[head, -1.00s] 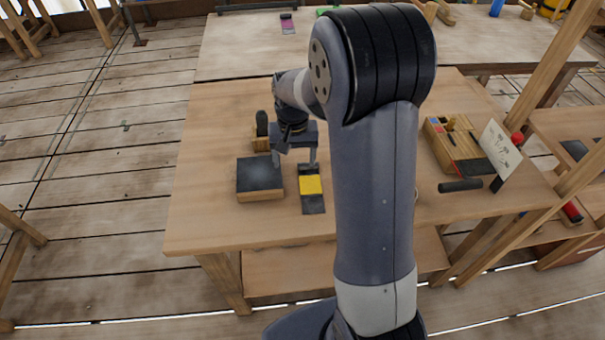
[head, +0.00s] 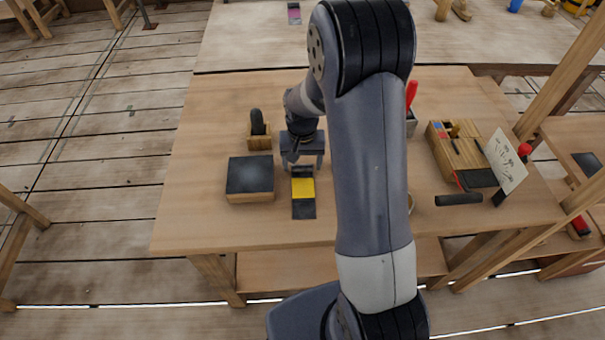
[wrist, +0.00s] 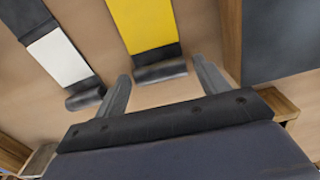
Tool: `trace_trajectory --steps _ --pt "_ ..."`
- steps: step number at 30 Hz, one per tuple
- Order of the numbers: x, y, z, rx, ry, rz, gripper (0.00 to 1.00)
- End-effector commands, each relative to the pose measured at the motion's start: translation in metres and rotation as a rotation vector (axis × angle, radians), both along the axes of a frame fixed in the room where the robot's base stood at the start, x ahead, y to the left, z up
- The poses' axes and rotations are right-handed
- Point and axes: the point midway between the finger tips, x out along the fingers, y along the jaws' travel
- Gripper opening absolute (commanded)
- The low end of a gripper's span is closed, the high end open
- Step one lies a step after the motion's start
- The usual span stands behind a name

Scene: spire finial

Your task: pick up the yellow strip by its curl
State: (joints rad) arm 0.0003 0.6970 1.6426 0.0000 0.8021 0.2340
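The yellow strip (head: 303,188) lies on the wooden table, with dark bands at both ends. In the wrist view the yellow strip (wrist: 143,20) ends in a dark rolled curl (wrist: 160,72) nearest me. My gripper (wrist: 160,68) is open and empty, one finger on each side of the curl, with visible gaps to both. In the head view my gripper (head: 304,166) is at the strip's far end, where it partly hides the curl. I cannot tell its exact height above the table.
A dark-topped block (head: 250,175) stands close left of the strip. A small wooden holder (head: 259,138) with a dark item is behind it. A white strip (wrist: 60,57) with its own curl lies left in the wrist view. My arm hides the table right of the strip.

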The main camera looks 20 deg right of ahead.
Motion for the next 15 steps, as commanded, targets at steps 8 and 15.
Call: trace_trajectory --steps 8,15 --pt "0.0001 0.0000 0.0003 0.000 0.000 0.000 0.46" --pt "0.0001 0.0000 0.0003 0.000 0.000 0.000 0.27"
